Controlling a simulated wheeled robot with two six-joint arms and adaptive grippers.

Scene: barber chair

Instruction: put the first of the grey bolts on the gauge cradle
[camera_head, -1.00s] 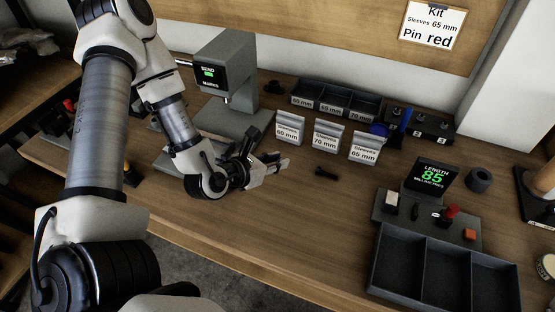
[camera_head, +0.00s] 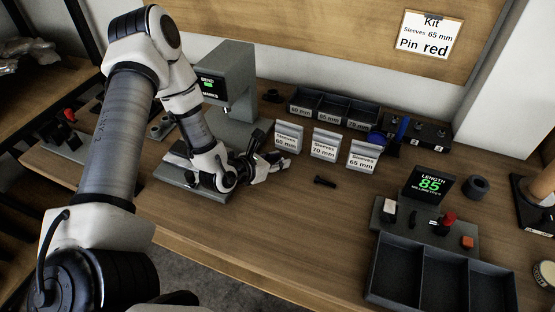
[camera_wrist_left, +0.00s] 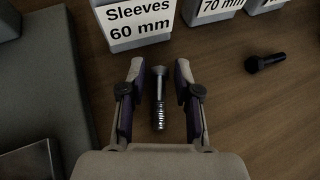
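A grey bolt (camera_wrist_left: 159,98) lies on the table in the left wrist view, head toward the Sleeves 60 mm sign. My left gripper (camera_wrist_left: 158,75) is open, its fingers on either side of the bolt with gaps. In the head view my left gripper (camera_head: 276,164) is low over the table before the sleeve signs and hides this bolt. A black bolt (camera_head: 325,181) lies to its right; it also shows in the left wrist view (camera_wrist_left: 265,62). The length gauge (camera_head: 427,186) reads 85 at the right; its cradle cannot be made out clearly. My right gripper is out of view.
The Sleeves 60 mm sign (camera_head: 288,137) stands close beyond the gripper. A grey press-like machine (camera_head: 232,75) is behind my left arm. A divided dark tray (camera_head: 440,268) sits at the front right. The table between gripper and gauge is mostly clear.

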